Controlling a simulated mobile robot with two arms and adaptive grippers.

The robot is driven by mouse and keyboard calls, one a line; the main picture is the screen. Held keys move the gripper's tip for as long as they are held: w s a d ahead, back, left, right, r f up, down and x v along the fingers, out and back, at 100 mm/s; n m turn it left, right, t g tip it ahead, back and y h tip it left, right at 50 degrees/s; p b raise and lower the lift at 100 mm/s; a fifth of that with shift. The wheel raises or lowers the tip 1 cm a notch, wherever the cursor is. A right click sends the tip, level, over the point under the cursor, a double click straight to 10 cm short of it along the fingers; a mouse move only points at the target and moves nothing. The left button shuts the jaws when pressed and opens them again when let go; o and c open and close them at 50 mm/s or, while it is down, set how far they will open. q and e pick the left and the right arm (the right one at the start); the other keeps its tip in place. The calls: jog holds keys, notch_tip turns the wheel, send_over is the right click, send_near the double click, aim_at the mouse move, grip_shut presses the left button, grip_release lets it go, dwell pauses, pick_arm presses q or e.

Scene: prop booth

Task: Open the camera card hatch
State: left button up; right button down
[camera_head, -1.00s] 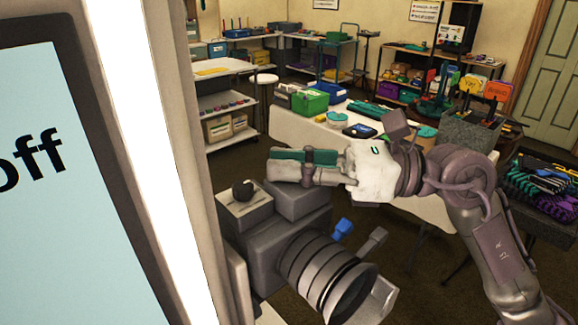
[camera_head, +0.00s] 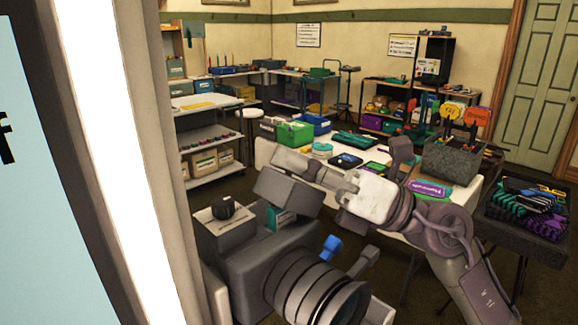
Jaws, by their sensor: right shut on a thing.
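The grey prop camera (camera_head: 255,262) stands at the lower middle, with its ringed lens (camera_head: 312,290) facing lower right. A grey block-like hatch lid (camera_head: 287,192) on its top is tilted up. A teal piece (camera_head: 283,219) shows in the gap under the lid. My right gripper (camera_head: 300,168) reaches in from the right and is shut at the lid's upper edge; its exact contact is partly hidden. My left gripper is not in view.
A black knob (camera_head: 223,207) sits on the camera's top, and a blue lever (camera_head: 331,247) beside the lens. A large lit panel (camera_head: 130,160) fills the left side. Behind stands a white table (camera_head: 455,202) with boxes and props.

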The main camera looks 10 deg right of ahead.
dwell(0.4)
jog(key=c, duration=1.1)
grip_release()
jog(key=shift+d, duration=0.1)
jog(key=v, duration=1.2)
jog(key=shift+w, duration=0.1)
